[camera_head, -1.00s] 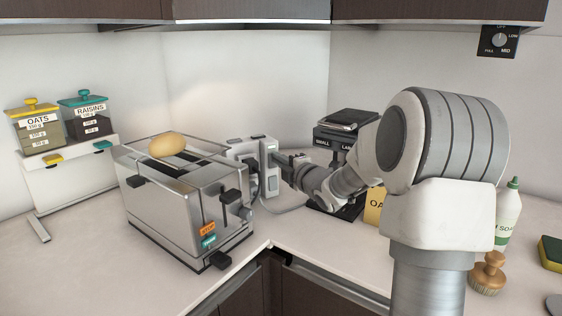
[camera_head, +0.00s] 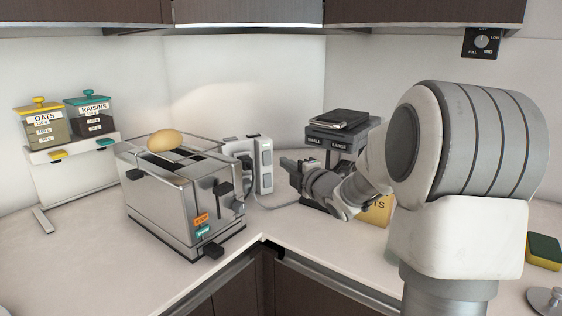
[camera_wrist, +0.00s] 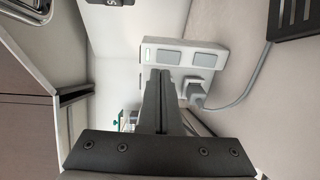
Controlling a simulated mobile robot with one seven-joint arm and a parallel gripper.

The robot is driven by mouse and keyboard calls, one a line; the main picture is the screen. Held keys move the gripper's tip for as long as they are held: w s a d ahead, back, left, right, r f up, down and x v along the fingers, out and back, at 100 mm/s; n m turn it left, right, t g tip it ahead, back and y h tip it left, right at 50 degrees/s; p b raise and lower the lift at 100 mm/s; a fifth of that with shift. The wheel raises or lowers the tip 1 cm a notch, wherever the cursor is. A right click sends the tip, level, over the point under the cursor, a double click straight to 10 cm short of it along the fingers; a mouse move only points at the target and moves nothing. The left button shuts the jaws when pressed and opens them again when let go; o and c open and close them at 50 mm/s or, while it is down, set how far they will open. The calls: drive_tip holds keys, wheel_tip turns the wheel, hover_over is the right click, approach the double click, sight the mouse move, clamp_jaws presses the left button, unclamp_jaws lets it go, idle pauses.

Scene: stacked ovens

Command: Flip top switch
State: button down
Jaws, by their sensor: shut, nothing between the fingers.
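A white power strip (camera_head: 250,160) stands upright on the counter in the back corner, right of the toaster. Pale grey switches run up its right-hand face, the top switch (camera_head: 265,143) near its upper end. In the wrist view the strip (camera_wrist: 222,52) lies across the picture, with two grey switches, a small green mark at its left end and a white plug (camera_wrist: 197,92) with a grey cable. My gripper (camera_head: 284,162) is shut and empty, just right of the strip with a small gap. In the wrist view its fingertips (camera_wrist: 160,72) overlap the strip's lower edge below the left switch (camera_wrist: 165,56).
A steel toaster (camera_head: 185,195) with a potato-like item (camera_head: 165,140) on top stands left of the strip. A dark scale-like device (camera_head: 337,135) is behind my arm. Dispensers stand at left.

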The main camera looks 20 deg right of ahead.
drive_tip(key=s, duration=0.6)
drive_tip(key=shift+d+r+p, duration=0.25)
drive_tip(key=shift+d+p, duration=0.05)
drive_tip(key=shift+d, duration=0.15)
